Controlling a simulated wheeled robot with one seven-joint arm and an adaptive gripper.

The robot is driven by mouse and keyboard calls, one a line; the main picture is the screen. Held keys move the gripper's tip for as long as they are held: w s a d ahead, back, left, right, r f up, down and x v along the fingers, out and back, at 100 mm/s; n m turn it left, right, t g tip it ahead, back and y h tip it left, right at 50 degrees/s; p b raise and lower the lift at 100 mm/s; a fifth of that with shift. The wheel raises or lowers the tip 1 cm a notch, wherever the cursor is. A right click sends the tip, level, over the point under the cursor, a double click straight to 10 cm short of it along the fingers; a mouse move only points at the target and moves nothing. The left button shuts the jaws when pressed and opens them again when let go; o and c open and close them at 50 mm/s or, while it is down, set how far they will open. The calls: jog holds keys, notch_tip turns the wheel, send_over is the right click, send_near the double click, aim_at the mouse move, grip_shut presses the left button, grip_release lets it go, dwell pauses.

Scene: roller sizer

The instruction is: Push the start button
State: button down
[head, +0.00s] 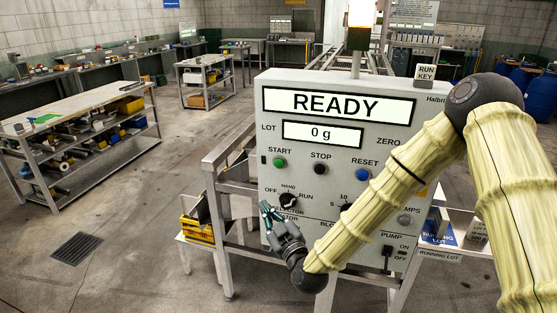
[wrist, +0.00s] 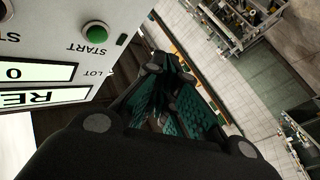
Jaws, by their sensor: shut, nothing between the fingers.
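The green START button (head: 279,163) is on the left of the grey control panel (head: 330,140), under the lot display. It also shows in the wrist view as a green dome (wrist: 96,34) in a pale ring at the upper left. My gripper (head: 266,207) is below and a little left of the button in the head view, in front of the panel's lower left. Its dark fingers with teal pads are shut and empty. In the wrist view the fingertips (wrist: 165,62) lie to the right of the button, apart from it, beside the panel's edge.
A black STOP button (head: 320,169) and a blue RESET button (head: 362,174) are to the right of START. A selector knob (head: 288,200) sits below START, close to my gripper. The screen (head: 338,105) reads READY, the lot display (head: 322,134) 0 g. My arm covers the panel's lower right.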

aim_at(277, 167)
notch_tip(277, 167, up, 8)
jog(key=w+t, duration=0.1)
jog(key=t, duration=0.1)
jog(key=shift+w+a+n+p, duration=0.15)
jog(key=shift+w+n+p, duration=0.15)
jog(key=shift+p, duration=0.1)
jog(key=shift+w, duration=0.1)
jog(key=shift+w+d+f, duration=0.1)
jog(key=shift+w+d, duration=0.35)
jog(key=shift+w, duration=0.9)
jog(key=shift+w+d+r, duration=0.1)
jog(key=shift+w+d, duration=0.35)
jog(key=shift+w, duration=0.95)
jog(key=shift+w+d+f, duration=0.1)
jog(key=shift+w+d, duration=0.35)
jog(key=shift+w, duration=0.9)
jog(key=shift+w+d+b, duration=0.3)
jog(key=shift+w+b, duration=0.35)
jog(key=shift+w, duration=0.2)
jog(key=shift+s, duration=0.1)
jog(key=shift+s+a, duration=0.3)
jog(key=shift+s, duration=0.45)
jog(key=shift+s+b, duration=0.1)
jog(key=shift+b, duration=0.2)
